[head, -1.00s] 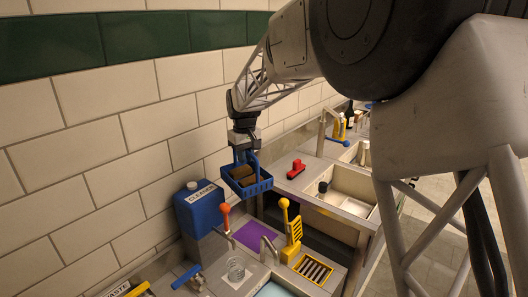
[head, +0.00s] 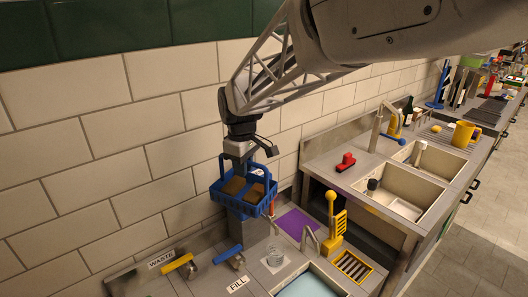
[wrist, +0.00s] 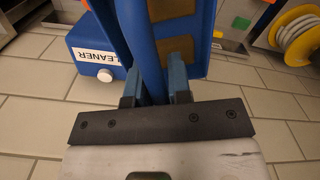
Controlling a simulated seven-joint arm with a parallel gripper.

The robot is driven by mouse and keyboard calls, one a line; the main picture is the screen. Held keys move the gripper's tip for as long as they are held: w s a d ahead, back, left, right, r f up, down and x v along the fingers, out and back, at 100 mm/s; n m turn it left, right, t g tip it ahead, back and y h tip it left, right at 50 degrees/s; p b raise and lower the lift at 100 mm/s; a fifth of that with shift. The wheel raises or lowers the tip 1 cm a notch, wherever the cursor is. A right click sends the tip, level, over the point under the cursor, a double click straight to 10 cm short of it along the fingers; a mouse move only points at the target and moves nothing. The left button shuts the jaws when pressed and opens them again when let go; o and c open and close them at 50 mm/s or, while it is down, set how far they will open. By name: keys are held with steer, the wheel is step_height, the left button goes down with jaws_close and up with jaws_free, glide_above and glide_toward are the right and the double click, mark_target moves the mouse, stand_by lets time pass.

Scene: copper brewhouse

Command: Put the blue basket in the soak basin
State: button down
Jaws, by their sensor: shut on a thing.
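My gripper (head: 240,157) is shut on the handle of the blue basket (head: 238,205) and holds it in the air near the tiled wall. The basket hangs roughly upright with brown blocks (head: 234,186) inside. In the wrist view my gripper's fingers (wrist: 156,88) close around the blue handle (wrist: 152,50), and part of the basket shows beyond. A basin with pale blue liquid (head: 307,287), which looks like the soak basin, is at the bottom edge of the head view, below and right of the basket. Its near part is cut off.
A blue cleaner container (wrist: 98,52) shows in the wrist view. Waste and fill levers are at the lower left.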

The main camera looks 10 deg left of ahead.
steer(key=s, duration=0.1)
steer(key=s+a+n, duration=0.1)
steer(key=shift+s+a+f, duration=0.1)
steer(key=shift+s+f, duration=0.15)
steer(key=shift+s, duration=0.1)
steer(key=shift+w+d+f, duration=0.1)
steer(key=shift+d+f, duration=0.25)
steer(key=shift+f, duration=0.35)
steer(key=s+d+f+m, duration=0.2)
steer(key=d+f, duration=0.4)
steer(key=f, duration=0.5)
steer(key=s+d+f+m, duration=0.2)
steer(key=d+f, duration=0.4)
steer(key=f, duration=0.4)
steer(key=d+f+m, duration=0.5)
steer(key=d+m, duration=0.3)
steer(key=d, duration=0.2)
steer(key=shift+s+d+f+m, duration=0.25)
steer(key=shift+s+m, duration=0.05)
steer(key=shift+s, duration=0.15)
steer(key=shift+f, duration=0.1)
